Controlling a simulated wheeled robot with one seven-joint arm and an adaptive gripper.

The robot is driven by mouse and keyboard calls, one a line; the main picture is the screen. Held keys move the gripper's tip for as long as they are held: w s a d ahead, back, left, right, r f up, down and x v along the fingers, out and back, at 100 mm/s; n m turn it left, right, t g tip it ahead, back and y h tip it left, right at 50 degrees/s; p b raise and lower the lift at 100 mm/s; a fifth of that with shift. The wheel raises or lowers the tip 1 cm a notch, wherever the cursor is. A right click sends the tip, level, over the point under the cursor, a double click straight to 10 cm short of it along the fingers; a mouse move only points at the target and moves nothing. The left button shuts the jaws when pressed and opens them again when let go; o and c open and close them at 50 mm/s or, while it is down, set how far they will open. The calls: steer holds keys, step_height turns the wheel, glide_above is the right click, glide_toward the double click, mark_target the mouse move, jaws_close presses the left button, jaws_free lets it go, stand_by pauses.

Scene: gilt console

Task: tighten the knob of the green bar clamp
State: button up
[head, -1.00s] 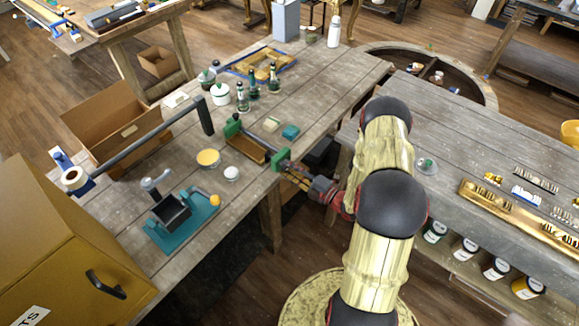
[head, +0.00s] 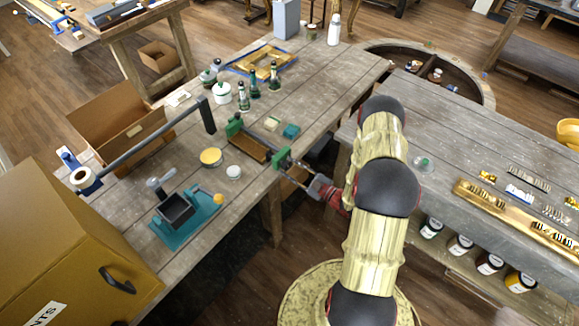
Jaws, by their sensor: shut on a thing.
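The green bar clamp (head: 283,160) lies at the right edge of the wooden bench, with one green jaw at the edge and another green jaw (head: 234,125) farther in. A brown wooden piece (head: 248,147) lies between the jaws, beside the dark bar. My gripper (head: 303,174) reaches from the right to the clamp's outer end, just off the bench edge. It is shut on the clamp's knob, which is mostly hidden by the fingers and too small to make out.
Near the clamp are a teal block (head: 291,131), a white cup (head: 233,172), a yellow-topped tin (head: 211,157) and green bottles (head: 254,86). A teal vise-like tool (head: 186,215) stands toward the front. A second bench (head: 440,135) stands right of my arm.

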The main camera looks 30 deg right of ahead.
steer(key=m, duration=0.2)
steer(key=m+p, duration=0.1)
steer(key=m, duration=0.1)
steer(key=shift+s+f, duration=0.2)
steer(key=shift+s, duration=0.1)
steer(key=shift+w+d+r+m, duration=0.1)
steer(key=shift+m, duration=0.9)
steer(key=shift+w+r, duration=0.15)
steer(key=o, duration=1.1)
steer(key=shift+o, duration=0.3)
steer(key=v, duration=1.2)
